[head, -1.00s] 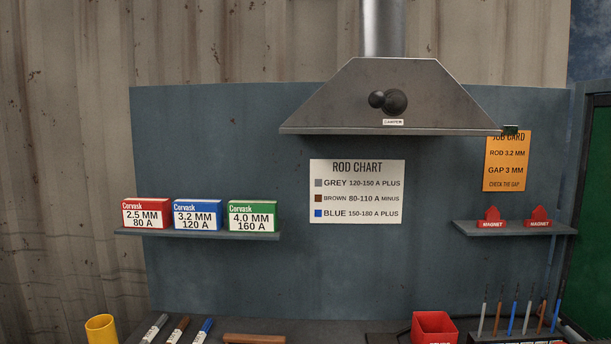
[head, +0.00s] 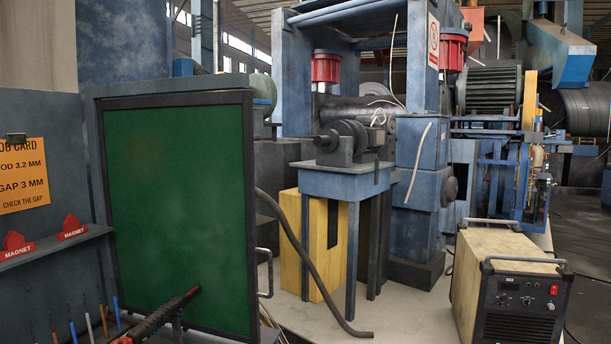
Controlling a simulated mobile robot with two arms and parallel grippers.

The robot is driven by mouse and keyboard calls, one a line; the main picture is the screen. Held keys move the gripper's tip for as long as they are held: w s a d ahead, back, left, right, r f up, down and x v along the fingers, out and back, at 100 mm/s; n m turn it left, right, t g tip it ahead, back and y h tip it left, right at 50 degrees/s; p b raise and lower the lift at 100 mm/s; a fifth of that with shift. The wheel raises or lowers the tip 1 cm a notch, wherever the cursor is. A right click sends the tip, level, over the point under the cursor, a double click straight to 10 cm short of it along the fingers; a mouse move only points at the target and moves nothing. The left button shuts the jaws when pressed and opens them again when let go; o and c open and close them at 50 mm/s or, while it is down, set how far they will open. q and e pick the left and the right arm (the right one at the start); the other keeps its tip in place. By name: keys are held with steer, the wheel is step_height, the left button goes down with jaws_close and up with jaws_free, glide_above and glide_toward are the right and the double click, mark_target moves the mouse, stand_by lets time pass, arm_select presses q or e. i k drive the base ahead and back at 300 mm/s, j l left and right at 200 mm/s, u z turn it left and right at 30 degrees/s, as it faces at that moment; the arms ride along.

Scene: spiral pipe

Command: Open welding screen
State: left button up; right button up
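The welding screen (head: 178,205) is a dark green panel in a black frame, in the left half of the head view. It stands upright at the right end of the blue-grey back panel, and its full green face shows. A thin metal bar shaped like a handle (head: 267,272) shows beside the screen's lower right edge; I cannot tell whether it is fixed to the screen. Neither of my grippers is in view.
A dark, red-marked tool (head: 160,316) lies across the screen's lower front. Upright rods (head: 88,328) and a magnet shelf (head: 45,246) are at left. A welding machine (head: 512,290) stands at right. Pale floor (head: 400,318) shows between the screen and machine.

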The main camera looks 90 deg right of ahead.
mark_target(178, 170)
steer(key=z, duration=2.35)
